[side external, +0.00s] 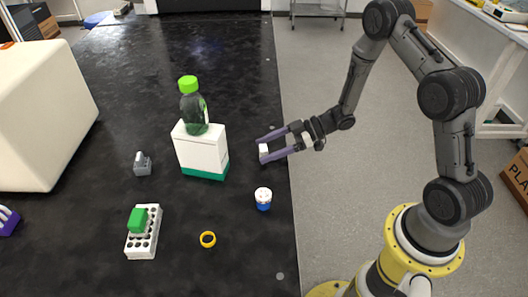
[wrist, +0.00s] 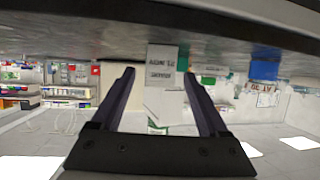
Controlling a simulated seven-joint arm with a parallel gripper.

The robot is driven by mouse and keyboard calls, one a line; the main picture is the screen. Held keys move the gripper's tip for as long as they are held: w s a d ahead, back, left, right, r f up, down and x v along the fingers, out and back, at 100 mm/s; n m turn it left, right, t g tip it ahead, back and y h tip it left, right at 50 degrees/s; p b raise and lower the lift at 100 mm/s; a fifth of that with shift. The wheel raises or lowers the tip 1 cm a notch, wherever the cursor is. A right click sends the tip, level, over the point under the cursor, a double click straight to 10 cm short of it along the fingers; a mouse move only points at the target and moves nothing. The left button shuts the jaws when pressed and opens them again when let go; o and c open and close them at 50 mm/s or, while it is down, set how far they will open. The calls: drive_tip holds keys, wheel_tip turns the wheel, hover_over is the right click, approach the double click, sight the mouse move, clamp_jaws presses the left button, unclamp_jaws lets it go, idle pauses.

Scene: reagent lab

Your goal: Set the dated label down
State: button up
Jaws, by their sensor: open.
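The dated label, a small white block (side external: 264,149), is at the tips of my gripper near the table's right edge. In the wrist view the label (wrist: 162,65) shows dark upside-down print and lies between the ends of the two fingers. My gripper (side external: 266,145) is low over the table and its two purple-grey fingers are apart. The fingers (wrist: 160,73) also show in the wrist view, with gaps beside the label. The label seems to stand on the dark table, but its contact with the surface is hard to make out.
A white box with a green base (side external: 203,152) bears a green-capped bottle (side external: 194,107) left of my gripper. A white and blue jar (side external: 263,199) stands nearer the camera.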

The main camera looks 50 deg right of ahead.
drive_tip(key=shift+w+a+f, duration=0.15)
drive_tip(key=shift+w+a, duration=0.05)
clamp_jaws()
idle(0.3)
